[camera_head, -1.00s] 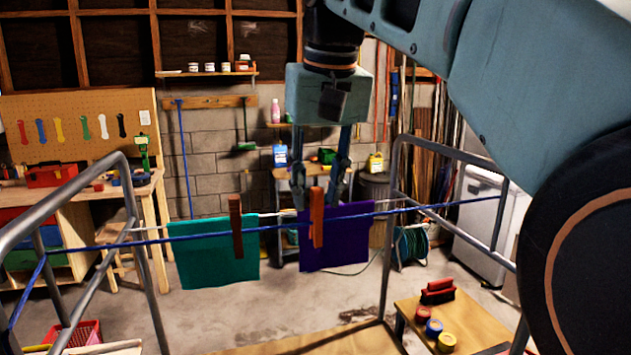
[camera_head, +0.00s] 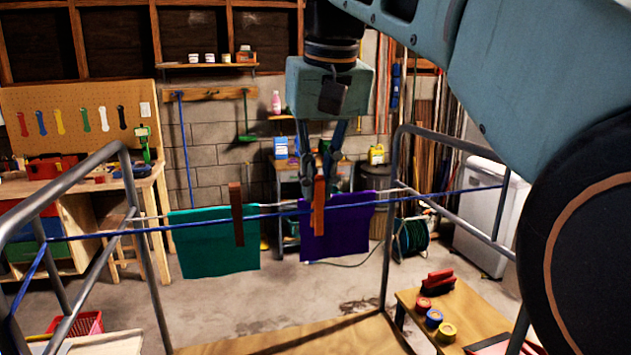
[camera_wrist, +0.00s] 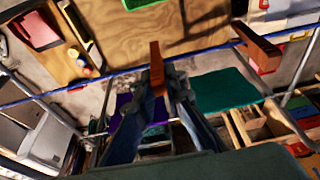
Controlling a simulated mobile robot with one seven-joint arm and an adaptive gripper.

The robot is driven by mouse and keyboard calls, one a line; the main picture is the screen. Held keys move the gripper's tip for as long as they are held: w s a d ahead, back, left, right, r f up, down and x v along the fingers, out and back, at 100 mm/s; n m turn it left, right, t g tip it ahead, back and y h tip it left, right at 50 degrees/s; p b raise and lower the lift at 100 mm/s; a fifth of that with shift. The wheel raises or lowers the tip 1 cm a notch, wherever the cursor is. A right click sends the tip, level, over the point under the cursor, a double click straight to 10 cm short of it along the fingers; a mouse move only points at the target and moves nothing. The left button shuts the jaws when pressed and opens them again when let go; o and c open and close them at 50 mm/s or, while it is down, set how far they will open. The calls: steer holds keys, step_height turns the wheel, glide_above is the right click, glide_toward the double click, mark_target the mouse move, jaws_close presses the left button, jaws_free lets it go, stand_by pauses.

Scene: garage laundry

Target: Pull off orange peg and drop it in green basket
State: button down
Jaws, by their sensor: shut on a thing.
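The orange peg (camera_head: 318,207) stands upright on the blue line (camera_head: 270,212), over the purple cloth (camera_head: 352,236). My gripper (camera_head: 320,180) is shut on the upper part of the orange peg, which also shows between the fingers in the wrist view (camera_wrist: 156,70). The peg still sits at the line and cloth. A green rim (camera_wrist: 142,3), which looks like part of the green basket, is cut off at the top of the wrist view. No green basket shows in the head view.
A brown peg (camera_head: 237,213) holds a teal cloth (camera_head: 213,250) to the left on the same line. Grey metal rails (camera_head: 145,262) stand at both sides. A low wooden table (camera_head: 420,296) bears tape rolls and a red-handled item. A red basket (camera_head: 90,322) is at lower left.

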steer(key=shift+r+p, duration=1.75)
steer(key=shift+r, duration=1.25)
steer(key=shift+f, duration=0.1)
